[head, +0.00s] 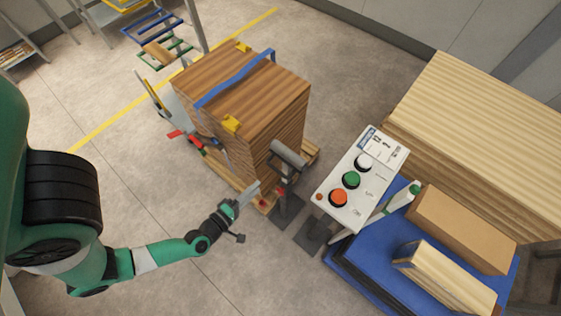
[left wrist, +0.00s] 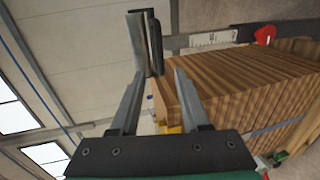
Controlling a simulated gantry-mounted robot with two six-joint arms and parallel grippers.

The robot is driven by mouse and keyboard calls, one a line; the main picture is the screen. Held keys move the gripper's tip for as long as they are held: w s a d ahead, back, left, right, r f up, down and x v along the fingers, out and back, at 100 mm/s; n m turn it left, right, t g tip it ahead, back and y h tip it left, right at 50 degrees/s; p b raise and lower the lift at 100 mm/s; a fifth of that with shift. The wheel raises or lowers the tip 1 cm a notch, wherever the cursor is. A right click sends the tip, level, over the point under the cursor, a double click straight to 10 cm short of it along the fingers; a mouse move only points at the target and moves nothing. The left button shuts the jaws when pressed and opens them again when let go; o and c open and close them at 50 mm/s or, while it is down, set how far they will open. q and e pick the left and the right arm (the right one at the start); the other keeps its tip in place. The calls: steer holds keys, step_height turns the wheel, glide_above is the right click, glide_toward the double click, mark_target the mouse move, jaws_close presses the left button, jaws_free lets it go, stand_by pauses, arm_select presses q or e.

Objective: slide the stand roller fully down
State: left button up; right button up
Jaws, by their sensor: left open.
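The stand roller (head: 288,154) is a short grey cylinder on top of a narrow upright stand, beside the near corner of the stacked wooden boards (head: 255,85). In the left wrist view, the grey and black roller (left wrist: 140,42) shows just beyond my fingertips. My left gripper (head: 250,191) is to the left of and below the roller in the head view. It is open, and its two fingers (left wrist: 160,74) are apart with nothing between them. The lower stand is partly hidden. Whether a finger touches the stand I cannot tell. My right gripper is not in view.
A control panel (head: 356,180) with white, green and orange buttons stands right of the roller. A blue cart (head: 345,262) with wood blocks and a larger board stack (head: 480,130) are farther right. The boards sit on a wooden pallet (head: 225,175).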

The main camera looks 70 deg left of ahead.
mark_target(277, 169)
arm_select(q)
steer(key=b+x, duration=0.3)
steer(key=x, duration=0.9)
steer(key=shift+d+b, duration=0.1)
steer(key=shift+b, duration=0.2)
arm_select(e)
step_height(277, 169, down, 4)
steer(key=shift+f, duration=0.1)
arm_select(q)
jaws_close()
stand_by(0.7)
